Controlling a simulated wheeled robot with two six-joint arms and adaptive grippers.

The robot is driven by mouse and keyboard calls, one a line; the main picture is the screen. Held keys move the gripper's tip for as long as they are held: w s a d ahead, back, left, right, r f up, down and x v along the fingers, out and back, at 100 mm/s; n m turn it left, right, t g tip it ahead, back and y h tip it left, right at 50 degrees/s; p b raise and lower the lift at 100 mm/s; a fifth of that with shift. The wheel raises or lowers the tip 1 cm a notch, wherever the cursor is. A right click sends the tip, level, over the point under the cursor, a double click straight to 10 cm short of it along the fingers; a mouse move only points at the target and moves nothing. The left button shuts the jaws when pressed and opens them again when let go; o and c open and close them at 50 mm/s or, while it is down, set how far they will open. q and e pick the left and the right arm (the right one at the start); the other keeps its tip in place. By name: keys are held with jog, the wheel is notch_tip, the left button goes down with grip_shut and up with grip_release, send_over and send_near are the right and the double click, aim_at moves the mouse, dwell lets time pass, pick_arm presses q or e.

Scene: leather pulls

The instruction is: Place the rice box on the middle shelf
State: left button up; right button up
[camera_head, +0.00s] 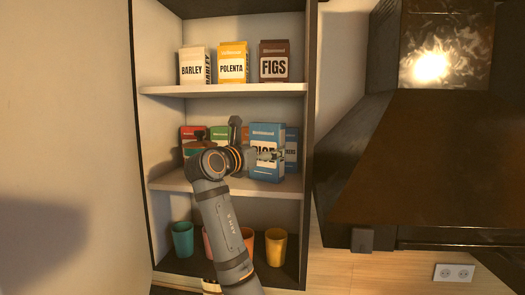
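The blue rice box (266,172) is upright at the front right of the middle shelf (225,187), turned slightly. Its base appears at shelf level, but I cannot tell whether it bears on the board. My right gripper (268,155) comes at it from the left, with a pale finger across the front label. The other finger is hidden, so whether it grips the box is unclear. My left gripper is not in view.
Behind are a red box (193,132), a green box (219,132) and another blue box (292,148), partly hidden. The upper shelf holds barley (192,68), polenta (233,64) and figs (273,66). Cups, including a yellow one (276,247), stand below. A dark hood (430,160) is right.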

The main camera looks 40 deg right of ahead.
jog(key=shift+w+d, duration=0.1)
jog(key=shift+d, duration=0.05)
jog(key=shift+f, duration=0.3)
jog(key=b+v, duration=0.1)
jog(key=v, duration=0.1)
jog(key=b+v, duration=0.2)
jog(key=v, duration=0.1)
jog(key=shift+f, duration=0.25)
jog(key=b+v, duration=0.2)
jog(key=v, duration=0.4)
jog(key=shift+r, duration=0.45)
jog(key=shift+a, duration=0.25)
